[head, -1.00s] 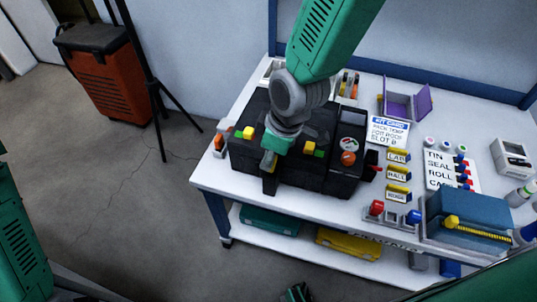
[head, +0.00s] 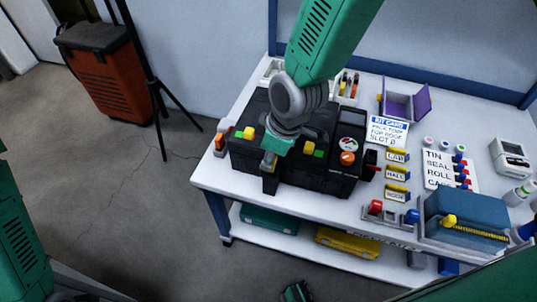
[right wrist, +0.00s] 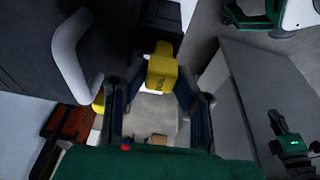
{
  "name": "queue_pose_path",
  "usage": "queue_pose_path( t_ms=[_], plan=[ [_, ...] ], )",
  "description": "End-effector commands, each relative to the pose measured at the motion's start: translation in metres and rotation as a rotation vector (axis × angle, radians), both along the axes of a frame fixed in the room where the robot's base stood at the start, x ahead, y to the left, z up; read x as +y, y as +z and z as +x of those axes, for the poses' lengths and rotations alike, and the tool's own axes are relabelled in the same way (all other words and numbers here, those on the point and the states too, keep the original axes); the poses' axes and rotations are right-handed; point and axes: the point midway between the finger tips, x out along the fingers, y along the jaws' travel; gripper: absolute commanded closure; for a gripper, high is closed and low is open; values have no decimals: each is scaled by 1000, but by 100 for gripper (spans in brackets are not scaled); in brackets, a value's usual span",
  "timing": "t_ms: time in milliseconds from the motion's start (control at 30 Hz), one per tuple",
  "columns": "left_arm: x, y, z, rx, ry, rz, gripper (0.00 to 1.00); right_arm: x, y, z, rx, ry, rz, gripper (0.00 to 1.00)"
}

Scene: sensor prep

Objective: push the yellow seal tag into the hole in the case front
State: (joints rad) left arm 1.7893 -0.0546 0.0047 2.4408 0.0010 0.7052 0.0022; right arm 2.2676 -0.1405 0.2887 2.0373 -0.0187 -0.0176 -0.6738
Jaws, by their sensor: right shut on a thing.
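The black case (head: 318,176) stands at the left end of the white bench. My right gripper (head: 269,178) is low at the case's front side and covers part of it. In the right wrist view, the yellow seal tag (right wrist: 161,72) is between the fingertips of my right gripper (right wrist: 162,84), which is shut on it. The case (right wrist: 45,40) is the dark surface at the upper left there. The hole is not visible, and I cannot tell whether the tag touches the case. A green and dark part at the head view's bottom edge looks like my left gripper (head: 297,292); its fingers are unclear.
Yellow and green blocks (head: 249,132) lie on the case top. Right of it are a kit card (head: 388,130), yellow labelled blocks (head: 397,173) and a blue box (head: 465,215). An orange-red case (head: 105,75) and black stand (head: 140,70) are on the floor at left.

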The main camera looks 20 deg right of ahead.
Motion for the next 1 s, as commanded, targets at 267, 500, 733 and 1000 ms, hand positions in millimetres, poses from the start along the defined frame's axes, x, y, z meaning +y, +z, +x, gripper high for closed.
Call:
queue_pose_path(
  t_ms=[267, 500, 733, 1000],
  plan=[
    [0, 2, 0, 0, 0, 0, 100, 0, -2, 0, 1, 0, -1, 92],
    [0, 2, 0, 0, 0, 0, 100, 0, -2, 0, 0, 0, 0, 92],
    [0, 4, 0, 0, 0, 0, 100, 0, -4, 0, 1, 0, 0, 92],
    [0, 6, 0, 0, 0, 0, 100, 0, -6, 0, 0, -1, 0, 92]
  ],
)
